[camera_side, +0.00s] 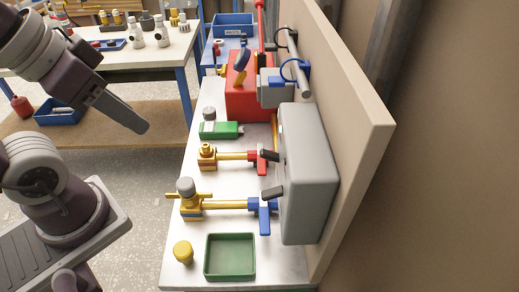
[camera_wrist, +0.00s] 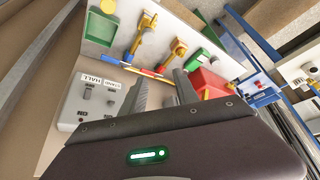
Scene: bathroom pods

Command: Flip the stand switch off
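The grey switch box (camera_side: 308,165) is mounted on the upright panel at the right. Two dark levers stick out of its left face; the far one (camera_side: 268,155) appears to be the stand switch. In the wrist view, the box (camera_wrist: 72,118) carries upside-down labels, WALL (camera_wrist: 90,79) and STAND (camera_wrist: 112,84). The stand switch (camera_wrist: 110,97) shows small beside its label; its exact position is unclear. My gripper (camera_wrist: 160,88) has its two fingers apart with nothing between them. In the side view, my gripper (camera_side: 138,126) hangs left of the bench, well away from the box.
On the bench are a green tray (camera_side: 230,257), a yellow knob (camera_side: 183,252), brass pipes with a red valve (camera_side: 263,160) and blue valve (camera_side: 263,213), a green block (camera_side: 220,130) and a red box (camera_side: 243,92). A pipe (camera_side: 292,62) runs along the panel. The space between gripper and bench is clear.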

